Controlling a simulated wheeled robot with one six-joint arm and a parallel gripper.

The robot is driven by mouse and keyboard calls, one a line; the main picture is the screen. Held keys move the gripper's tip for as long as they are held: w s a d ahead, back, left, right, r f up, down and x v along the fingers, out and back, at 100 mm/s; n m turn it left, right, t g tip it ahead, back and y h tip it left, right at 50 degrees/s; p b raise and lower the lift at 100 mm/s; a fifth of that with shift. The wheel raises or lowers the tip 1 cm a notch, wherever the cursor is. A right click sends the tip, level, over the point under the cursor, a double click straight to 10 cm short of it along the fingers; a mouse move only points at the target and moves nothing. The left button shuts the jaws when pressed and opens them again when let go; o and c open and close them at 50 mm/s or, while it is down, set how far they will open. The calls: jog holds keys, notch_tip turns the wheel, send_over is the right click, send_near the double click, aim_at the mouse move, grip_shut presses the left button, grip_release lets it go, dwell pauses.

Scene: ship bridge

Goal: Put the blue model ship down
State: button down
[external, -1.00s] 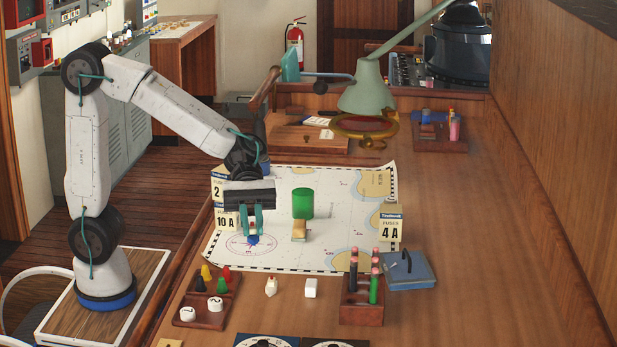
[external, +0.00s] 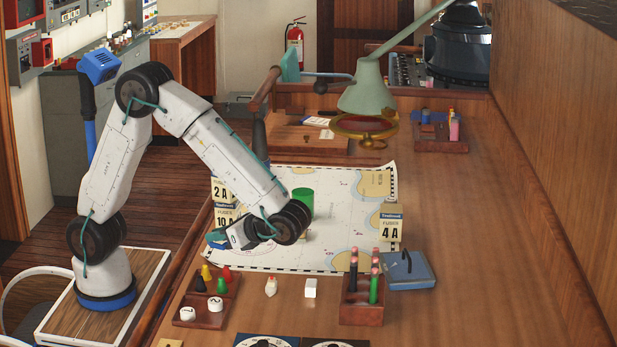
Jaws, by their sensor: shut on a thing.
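My gripper (external: 217,237) is turned sideways and points left, low over the left edge of the chart (external: 340,255). It is shut on the blue model ship, of which little can be told apart from the teal fingers. I cannot tell whether the ship touches the surface below. My wrist hides part of the chart to the right of the gripper. A small white model with a red top (external: 271,287) stands on the desk in front of the chart.
A green cylinder (external: 303,201) stands on the chart, partly behind my arm. Fuse boxes (external: 391,226) stand at the chart's sides. A tray of pawns (external: 206,297), a white block (external: 310,288) and a pen rack (external: 362,300) line the front.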

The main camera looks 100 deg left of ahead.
jog(key=w+a+r+m+t+y, duration=0.75)
jog(key=a+r+m+t, duration=0.35)
jog(key=m+t, duration=0.7)
jog(key=f, duration=1.3)
jog(key=shift+w+d+f, duration=0.1)
jog(key=shift+d+f, duration=0.15)
jog(key=shift+f, duration=0.1)
jog(key=shift+w+f, duration=0.2)
jog(key=shift+f, duration=0.15)
send_over(324, 261)
jog(key=shift+a+f, duration=0.1)
jog(key=shift+f, duration=2.4)
jog(key=c, duration=1.4)
grip_release()
